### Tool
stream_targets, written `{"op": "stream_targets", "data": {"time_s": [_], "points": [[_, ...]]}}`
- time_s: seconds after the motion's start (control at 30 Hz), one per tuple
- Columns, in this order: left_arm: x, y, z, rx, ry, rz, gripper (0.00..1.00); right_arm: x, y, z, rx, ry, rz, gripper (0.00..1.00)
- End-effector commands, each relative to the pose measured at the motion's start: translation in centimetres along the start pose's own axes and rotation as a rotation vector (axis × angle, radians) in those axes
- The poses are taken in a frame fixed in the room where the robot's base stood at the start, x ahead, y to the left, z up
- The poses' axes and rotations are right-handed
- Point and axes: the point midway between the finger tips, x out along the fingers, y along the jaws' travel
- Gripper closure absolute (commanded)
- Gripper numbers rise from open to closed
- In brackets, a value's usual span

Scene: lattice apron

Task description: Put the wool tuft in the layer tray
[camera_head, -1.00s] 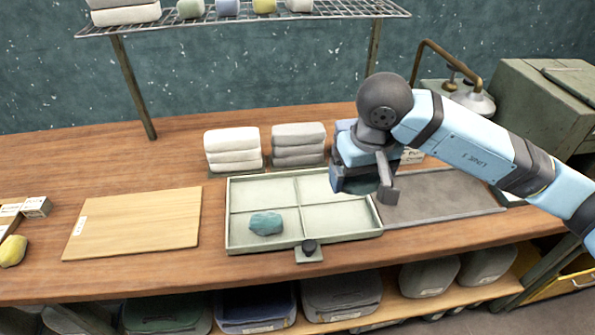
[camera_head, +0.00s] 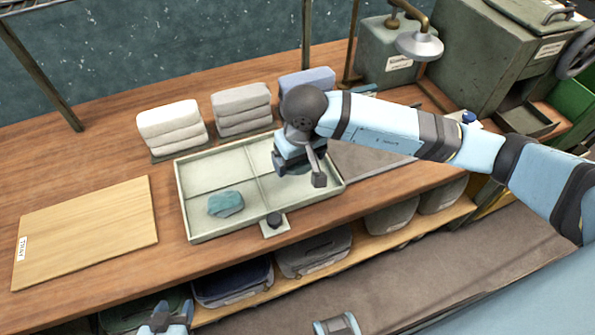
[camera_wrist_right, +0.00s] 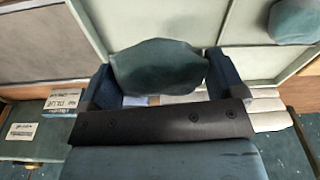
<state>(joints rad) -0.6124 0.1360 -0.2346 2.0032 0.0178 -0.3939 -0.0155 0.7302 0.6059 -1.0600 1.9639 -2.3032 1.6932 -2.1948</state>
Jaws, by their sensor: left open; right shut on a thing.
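The pale green layer tray (camera_head: 188,212) lies on the bench, split by thin dividers into compartments. A teal wool tuft (camera_head: 226,203) lies in its front left compartment; part of it shows in the wrist view (camera_wrist_right: 293,20). My right gripper (camera_head: 303,172) is over the right part of the tray, pointing down. In the wrist view it is shut on another dark teal wool tuft (camera_wrist_right: 160,68), seen above the tray; the head view hides this tuft behind the gripper. My left gripper (camera_head: 168,318) is open, low at the front, below the bench edge.
A wooden board (camera_head: 85,232) lies left of the tray. White (camera_head: 172,130) and grey (camera_head: 242,110) folded stacks stand behind it, with a blue one (camera_head: 308,82) further right. A grey mat (camera_head: 375,150) lies right of the tray. Folded bundles fill the shelf below.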

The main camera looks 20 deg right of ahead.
Motion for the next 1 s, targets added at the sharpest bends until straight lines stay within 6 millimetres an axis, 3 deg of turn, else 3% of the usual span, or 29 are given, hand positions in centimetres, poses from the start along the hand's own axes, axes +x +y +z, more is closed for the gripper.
{"op": "stream_targets", "data": {"time_s": [0.1,0.33,0.53,0.93,0.97,1.0], "points": [[-0.1,0.0,-0.1,0.002,0.001,0.0,0.49,1.8,0.0,0.2,0.0,-0.002,0.0,0.33],[-0.2,0.0,-0.2,0.002,0.002,0.0,0.49,3.4,0.0,0.5,0.001,-0.002,0.0,0.33],[-0.3,0.0,-0.4,0.004,0.004,0.0,0.49,6.1,0.0,0.8,0.001,-0.001,0.0,0.33],[0.2,0.0,0.5,0.002,-0.003,0.001,0.49,6.9,0.1,0.8,-0.001,0.002,0.0,0.34],[0.0,0.0,0.3,0.002,-0.004,0.001,0.49,6.6,0.0,0.8,-0.001,0.001,0.0,0.05],[0.0,0.0,0.2,0.002,-0.005,0.001,0.49,6.6,0.0,0.8,0.0,0.001,0.0,0.0]]}}
